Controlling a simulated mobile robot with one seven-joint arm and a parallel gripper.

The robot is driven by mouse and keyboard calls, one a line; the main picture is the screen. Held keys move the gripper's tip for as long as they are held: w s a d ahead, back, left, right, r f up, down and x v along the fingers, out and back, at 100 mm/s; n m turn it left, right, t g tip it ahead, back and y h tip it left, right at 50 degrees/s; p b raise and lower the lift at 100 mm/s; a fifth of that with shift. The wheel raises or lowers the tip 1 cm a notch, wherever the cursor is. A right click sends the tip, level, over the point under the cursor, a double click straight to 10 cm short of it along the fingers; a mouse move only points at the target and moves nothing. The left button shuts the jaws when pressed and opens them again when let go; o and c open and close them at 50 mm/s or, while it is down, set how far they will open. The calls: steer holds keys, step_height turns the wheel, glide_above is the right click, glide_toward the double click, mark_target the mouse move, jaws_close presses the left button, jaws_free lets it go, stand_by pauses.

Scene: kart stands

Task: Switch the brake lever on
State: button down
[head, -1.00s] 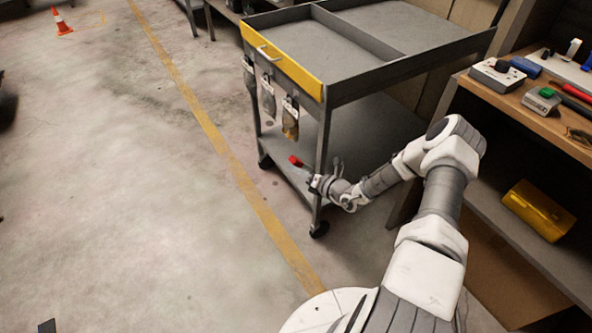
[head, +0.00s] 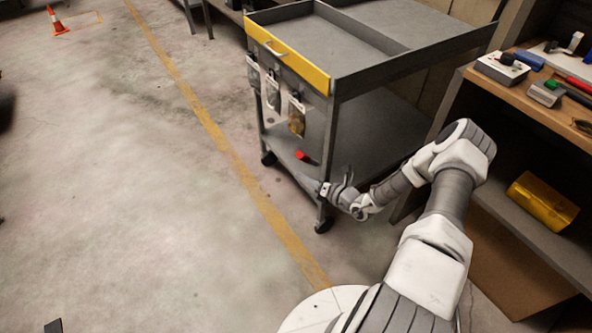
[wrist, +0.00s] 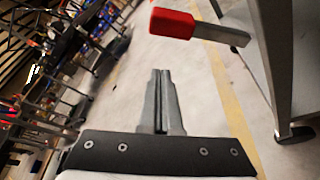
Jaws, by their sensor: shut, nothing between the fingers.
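The brake lever (head: 307,158) has a red grip on a grey bar and sticks out at the cart's near corner, by the lower shelf. In the wrist view, the lever's red grip (wrist: 172,23) is at the top, right of centre, with its bar running right toward the cart leg. My gripper (head: 324,188) is by the same corner, just below and right of the red grip in the head view. In the wrist view, my gripper's fingers (wrist: 160,75) are together and empty, below the red grip and apart from it.
The grey cart (head: 400,58) has a yellow front edge (head: 287,58), hanging bags and a caster (head: 323,226). A workbench (head: 540,95) with tools and a yellow box (head: 542,200) stands at the right.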

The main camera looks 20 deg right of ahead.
steer(key=p+v, duration=0.1)
steer(key=v, duration=0.5)
steer(key=shift+s+d, duration=0.15)
steer(key=shift+s, duration=0.05)
steer(key=s+a+r+n+g, duration=0.3)
steer(key=a+r+n+g, duration=0.1)
steer(key=r+n, duration=0.55)
steer(key=s+a+r+n+g, duration=0.45)
steer(key=r+n, duration=0.35)
steer(key=r, duration=0.2)
steer(key=s+a+r+n+g, duration=0.3)
steer(key=a+r+n, duration=0.2)
steer(key=r+n, duration=0.45)
steer(key=s+d+r+n+t+h, duration=0.4)
steer(key=s+r+n+h, duration=0.4)
steer(key=s+r+n, duration=0.55)
step_height(320, 180, up, 18)
steer(key=s+m+p, duration=0.1)
steer(key=p, duration=1.6)
steer(key=shift+s+d+f, duration=0.15)
steer(key=shift+s+d, duration=0.1)
